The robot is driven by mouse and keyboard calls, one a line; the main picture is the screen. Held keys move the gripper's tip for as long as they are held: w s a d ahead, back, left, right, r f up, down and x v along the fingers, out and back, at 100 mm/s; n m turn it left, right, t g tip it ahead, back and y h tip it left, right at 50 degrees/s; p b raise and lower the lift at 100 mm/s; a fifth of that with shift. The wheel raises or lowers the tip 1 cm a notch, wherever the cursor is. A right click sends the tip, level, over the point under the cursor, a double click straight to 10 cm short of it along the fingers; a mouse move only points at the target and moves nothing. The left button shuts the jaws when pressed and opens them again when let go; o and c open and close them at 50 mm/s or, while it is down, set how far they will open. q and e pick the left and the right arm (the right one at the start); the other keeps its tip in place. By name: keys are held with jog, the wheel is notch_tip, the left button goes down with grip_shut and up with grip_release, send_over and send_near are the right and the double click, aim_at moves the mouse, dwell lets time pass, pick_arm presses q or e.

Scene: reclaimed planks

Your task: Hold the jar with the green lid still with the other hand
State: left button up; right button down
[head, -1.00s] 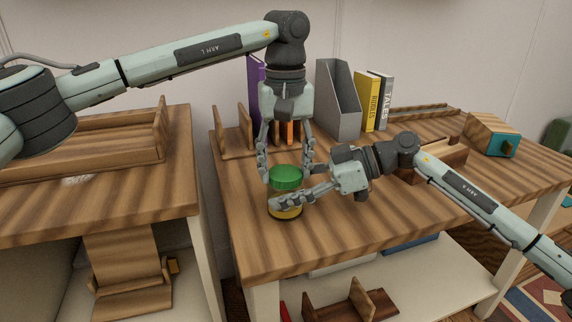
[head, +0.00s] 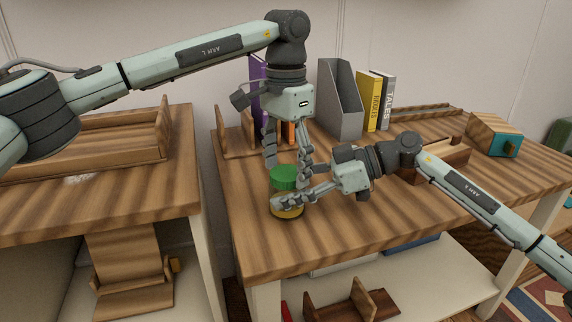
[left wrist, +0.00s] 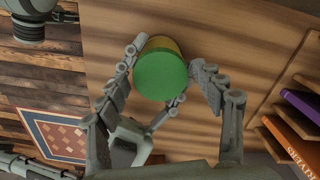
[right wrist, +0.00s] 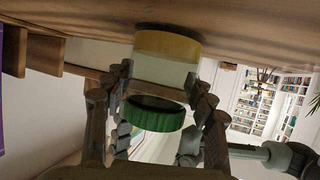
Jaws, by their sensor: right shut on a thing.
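The jar has a yellow base band (head: 287,211) and pale body, with a green lid (head: 284,177) at its top end. It stands upright on the plank table's near left part. My right gripper (head: 290,202) is shut around the jar's body from the side, seen closely in the right wrist view (right wrist: 163,95). The lid's dark underside shows there; I cannot tell if it sits fully on the jar. My left gripper (head: 288,168) points down over the lid, fingers apart on either side. In the left wrist view, a slight gap shows beside the lid (left wrist: 160,76).
Behind the jar are a purple book (head: 258,85), a grey file holder (head: 340,97) and yellow and grey books (head: 374,100). The table's front edge is close to the jar.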

dwell(0.3)
pick_arm(q)
jog(key=shift+r, duration=2.25)
jog(key=shift+c, duration=0.2)
